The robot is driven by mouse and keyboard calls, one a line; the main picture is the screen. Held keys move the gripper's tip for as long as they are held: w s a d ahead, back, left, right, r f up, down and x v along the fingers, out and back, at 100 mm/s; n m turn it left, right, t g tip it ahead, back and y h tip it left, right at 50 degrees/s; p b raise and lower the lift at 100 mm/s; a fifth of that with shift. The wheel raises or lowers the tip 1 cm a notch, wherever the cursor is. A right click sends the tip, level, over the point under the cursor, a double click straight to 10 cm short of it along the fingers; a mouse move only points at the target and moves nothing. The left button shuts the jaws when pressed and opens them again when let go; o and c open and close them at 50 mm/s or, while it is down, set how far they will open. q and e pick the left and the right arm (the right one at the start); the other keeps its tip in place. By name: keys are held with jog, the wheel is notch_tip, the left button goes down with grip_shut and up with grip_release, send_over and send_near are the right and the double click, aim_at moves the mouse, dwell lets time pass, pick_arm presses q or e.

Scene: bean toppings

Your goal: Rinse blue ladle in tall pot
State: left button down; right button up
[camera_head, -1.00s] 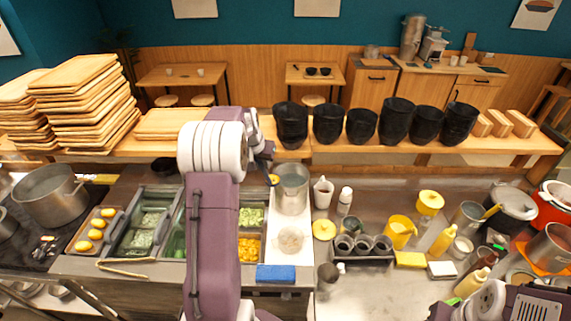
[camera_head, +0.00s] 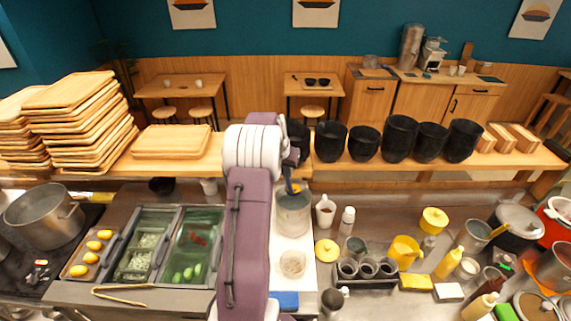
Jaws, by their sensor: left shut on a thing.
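The tall metal pot (camera_head: 293,216) stands upright on a white board right of the topping trays. My left gripper (camera_head: 291,170) is above the pot's far rim, partly hidden by its own wrist. It is shut on a slim thing with a blue and yellow part (camera_head: 291,188), which I take for the blue ladle. That thing reaches down at the pot's mouth. Its lower end is hidden, and I cannot tell how deep it is. My right gripper is out of view.
Topping trays (camera_head: 140,243) lie left of my left arm. A wooden shelf (camera_head: 350,172) with black bowls (camera_head: 400,138) runs behind. A blue sponge (camera_head: 285,300) lies in front.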

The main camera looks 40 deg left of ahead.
pick_arm(q)
jog(key=x, duration=0.5)
jog(key=shift+s+f, duration=0.2)
jog(key=s+d+f+t+b, duration=0.1)
jog(key=s+f+b, duration=0.2)
jog(key=b, duration=1.2)
notch_tip(320, 180, down, 4)
jog(key=shift+s+d+r+t, duration=0.1)
jog(key=shift+s+d+t, duration=0.1)
jog(key=shift+s+t, duration=0.1)
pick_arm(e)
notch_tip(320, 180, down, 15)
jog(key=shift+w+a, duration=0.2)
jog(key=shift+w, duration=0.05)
pick_arm(q)
jog(key=shift+w+d+y, duration=0.1)
jog(key=shift+y, duration=0.2)
